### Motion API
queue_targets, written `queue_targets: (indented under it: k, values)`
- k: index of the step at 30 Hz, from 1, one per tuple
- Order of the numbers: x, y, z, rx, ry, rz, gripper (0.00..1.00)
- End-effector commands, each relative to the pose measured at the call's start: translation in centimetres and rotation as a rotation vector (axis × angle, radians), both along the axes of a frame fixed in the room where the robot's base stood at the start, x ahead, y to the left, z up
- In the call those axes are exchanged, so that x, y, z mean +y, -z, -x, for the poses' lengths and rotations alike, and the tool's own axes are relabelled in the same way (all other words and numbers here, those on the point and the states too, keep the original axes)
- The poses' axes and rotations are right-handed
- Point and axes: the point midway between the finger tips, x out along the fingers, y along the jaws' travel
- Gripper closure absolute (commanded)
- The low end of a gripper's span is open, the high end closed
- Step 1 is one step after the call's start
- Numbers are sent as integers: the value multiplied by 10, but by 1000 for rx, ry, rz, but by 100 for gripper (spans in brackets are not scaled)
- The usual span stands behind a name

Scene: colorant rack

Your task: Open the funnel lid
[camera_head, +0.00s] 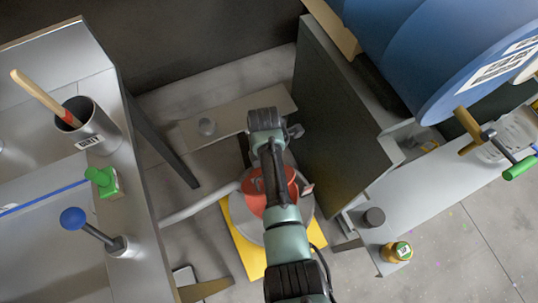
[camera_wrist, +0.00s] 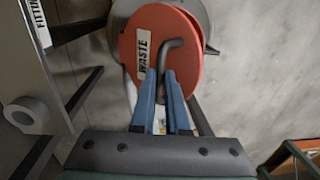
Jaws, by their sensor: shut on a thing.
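The funnel lid is an orange-red disc with a white WASTE label, seen face-on in the wrist view (camera_wrist: 192,68). A bent grey handle (camera_wrist: 170,44) is fixed to it. My gripper (camera_wrist: 168,78) has its blue fingers closed around the lower part of this handle. A grey round funnel rim (camera_wrist: 204,14) shows behind the lid, at its top and right. In the head view, the lid (camera_head: 253,204) is partly hidden under my arm, above the grey funnel (camera_head: 249,231). I cannot tell how far the lid is tilted from the funnel.
A yellow base (camera_head: 240,246) lies under the funnel. A dark upright panel (camera_head: 345,120) and a blue drum (camera_head: 430,50) stand to the right.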

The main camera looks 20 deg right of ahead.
Motion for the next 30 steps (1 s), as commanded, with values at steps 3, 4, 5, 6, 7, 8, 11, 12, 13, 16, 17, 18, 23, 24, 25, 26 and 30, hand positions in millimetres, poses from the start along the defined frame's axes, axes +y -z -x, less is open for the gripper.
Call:
queue_targets:
  k: [3, 4, 5, 6, 7, 8, 11, 12, 13, 16, 17, 18, 23, 24, 25, 26, 30]
  values:
    - [2, 3, 0, -5, -3, -2, 71]
    - [2, 3, 0, -4, -3, -2, 66]
    - [2, 3, 0, -4, -3, -2, 60]
    - [1, 2, 0, -4, -3, -1, 56]
    - [1, 2, 0, -4, -2, -1, 56]
    - [1, 2, 0, -4, -2, -1, 56]
    - [1, 2, 0, -3, -2, -1, 56]
    - [1, 1, 0, -3, -1, 0, 56]
    - [1, 1, 0, -3, -1, 0, 56]
    - [0, -2, -1, -4, -1, 0, 56]
    - [0, -5, -1, -4, -1, 0, 56]
    - [0, -9, -2, -6, -1, 1, 56]
    - [0, -39, -4, -8, -1, 1, 56]
    - [0, -49, -5, -8, -1, 1, 56]
    - [0, -55, -5, -8, -1, 1, 56]
    - [0, -62, -6, -9, -1, 1, 56]
    - [1, -92, -8, -7, -1, 1, 56]
